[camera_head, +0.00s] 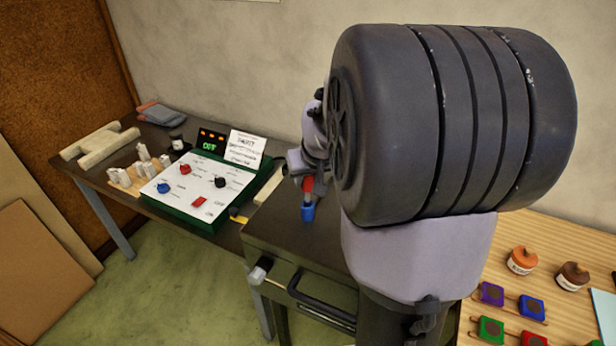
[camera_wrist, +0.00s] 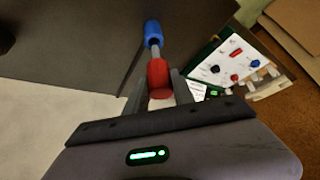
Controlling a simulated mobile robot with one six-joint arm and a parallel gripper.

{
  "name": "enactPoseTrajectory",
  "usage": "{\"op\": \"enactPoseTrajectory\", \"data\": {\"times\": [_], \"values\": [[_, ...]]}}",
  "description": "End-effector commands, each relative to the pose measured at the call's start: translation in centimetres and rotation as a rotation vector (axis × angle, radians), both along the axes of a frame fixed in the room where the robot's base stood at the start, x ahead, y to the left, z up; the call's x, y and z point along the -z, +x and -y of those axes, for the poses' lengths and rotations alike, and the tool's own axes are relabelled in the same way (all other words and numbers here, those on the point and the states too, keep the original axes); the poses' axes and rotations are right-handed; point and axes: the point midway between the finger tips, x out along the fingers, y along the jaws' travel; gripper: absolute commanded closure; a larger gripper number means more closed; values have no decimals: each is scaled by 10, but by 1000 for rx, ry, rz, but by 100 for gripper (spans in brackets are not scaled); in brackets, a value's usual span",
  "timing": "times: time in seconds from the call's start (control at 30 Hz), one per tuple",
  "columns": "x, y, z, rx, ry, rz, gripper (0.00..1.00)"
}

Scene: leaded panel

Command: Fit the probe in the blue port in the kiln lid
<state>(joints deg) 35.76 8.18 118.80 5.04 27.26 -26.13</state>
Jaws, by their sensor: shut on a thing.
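The probe has a red grip (camera_wrist: 158,78) and a grey shaft (camera_wrist: 155,53), seen in the wrist view. My gripper (camera_wrist: 161,88) is shut on the red grip. The blue port (camera_wrist: 153,31) stands on the dark kiln lid (camera_wrist: 70,40), and the shaft lines up with it and appears to meet its mouth. I cannot tell whether the tip is inside or how deep. In the head view the red grip (camera_head: 309,184) is just above the blue port (camera_head: 308,212) on the kiln lid (camera_head: 275,215). My arm hides the lid's right part.
A green control box (camera_head: 190,212) with coloured knobs stands on the table left of the kiln. White pieces (camera_head: 125,176) lie beyond it. A wooden bench (camera_head: 560,240) with small jars and coloured blocks is at the right. A handle (camera_head: 320,300) crosses the kiln's front.

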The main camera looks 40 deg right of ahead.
Motion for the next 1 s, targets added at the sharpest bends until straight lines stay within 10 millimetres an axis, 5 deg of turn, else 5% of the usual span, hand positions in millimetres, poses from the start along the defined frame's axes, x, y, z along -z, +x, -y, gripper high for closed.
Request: {"op": "enactPoseTrajectory", "data": {"times": [1.0], "values": [[17, 0, 0, 0, 0, 1, 100]]}}
